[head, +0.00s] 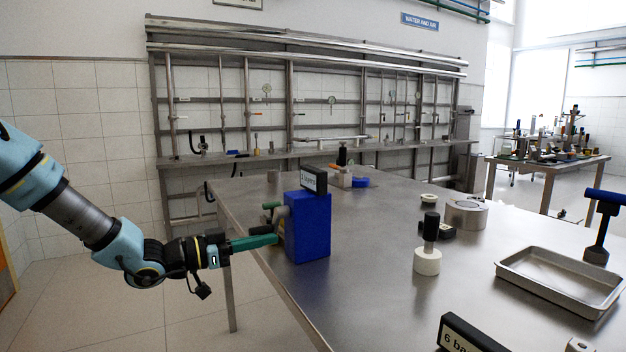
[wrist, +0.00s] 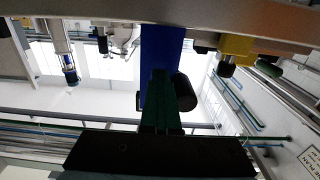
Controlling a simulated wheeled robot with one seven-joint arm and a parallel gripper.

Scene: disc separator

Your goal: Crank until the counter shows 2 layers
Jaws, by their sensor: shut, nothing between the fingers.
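The separator is an upright blue box (head: 308,228) at the table's left edge; its blue side also shows in the wrist view (wrist: 162,45). A black counter (head: 314,179) sits on top with small white text ending in "layers"; I cannot read its digit surely. A crank with a dark green handle (head: 271,205) sticks out at the box's left side. My gripper (head: 276,239) has its green fingers shut and empty, below the handle and close to the box. In the wrist view the shut fingers (wrist: 165,90) lie beside a dark round knob (wrist: 186,92); I cannot tell if they touch.
On the steel table (head: 370,270) stand a black-handled white cylinder (head: 427,260), a metal tray (head: 560,279), a round metal block (head: 466,213) and a "6 ba..." sign (head: 468,335). More small items lie behind the blue box. The floor left of the table is clear.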

